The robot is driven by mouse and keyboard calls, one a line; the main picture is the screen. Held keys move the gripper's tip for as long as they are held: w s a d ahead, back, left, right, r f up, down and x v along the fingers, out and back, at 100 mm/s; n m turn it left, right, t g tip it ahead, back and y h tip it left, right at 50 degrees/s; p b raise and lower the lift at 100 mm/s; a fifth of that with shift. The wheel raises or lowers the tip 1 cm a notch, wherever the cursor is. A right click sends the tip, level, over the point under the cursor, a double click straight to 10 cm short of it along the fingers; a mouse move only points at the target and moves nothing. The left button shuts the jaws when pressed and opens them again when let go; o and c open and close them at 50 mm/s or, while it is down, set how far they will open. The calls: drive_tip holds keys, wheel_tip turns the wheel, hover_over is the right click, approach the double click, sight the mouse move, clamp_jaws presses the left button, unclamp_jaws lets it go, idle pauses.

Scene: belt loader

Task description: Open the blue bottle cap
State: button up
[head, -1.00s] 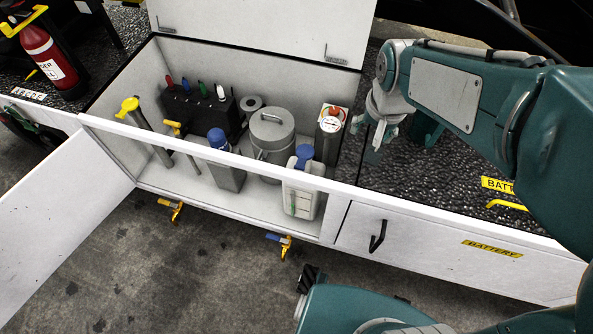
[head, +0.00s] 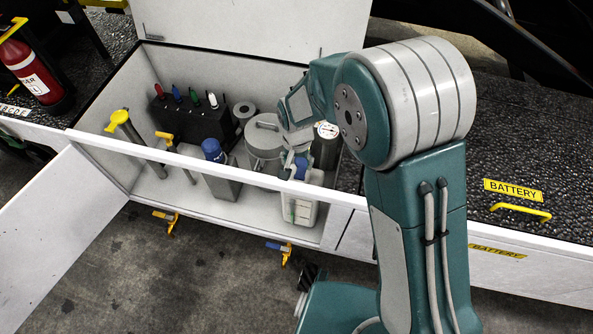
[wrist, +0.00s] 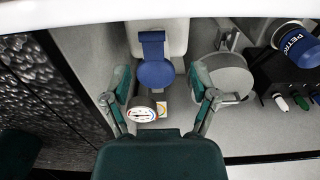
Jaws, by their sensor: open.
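The white bottle (head: 300,212) stands in the open compartment behind its front rail, and its blue cap (head: 301,168) is partly hidden by my gripper (head: 294,160). In the wrist view, the round blue cap (wrist: 155,74) with a blue strap lies between my fingers, on the white bottle (wrist: 174,27). My gripper (wrist: 158,74) is open, one finger on each side of the cap with gaps visible. A second blue cap (head: 213,149) sits on a grey can (head: 222,184) to the left; in the wrist view this cap (wrist: 298,43) carries lettering.
A gauge cylinder (head: 327,150) stands close behind the bottle, with a grey lidded canister (head: 264,140) to the left. The white front rail (head: 255,181) crosses before the bottle. A black holder (head: 190,120) with coloured tips stands farther left.

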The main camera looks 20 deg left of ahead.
sight(300, 175)
drive_tip(key=f, duration=0.2)
drive_tip(key=d+f, duration=0.1)
drive_tip(key=f, duration=0.1)
drive_tip(key=shift+d, duration=0.2)
drive_tip(key=shift+a+f, duration=0.1)
drive_tip(key=shift+f, duration=0.35)
drive_tip(key=shift+a+f, duration=0.1)
drive_tip(key=shift+a, duration=0.25)
drive_tip(key=shift+d, duration=0.15)
clamp_jaws()
drive_tip(key=shift+d, duration=0.1)
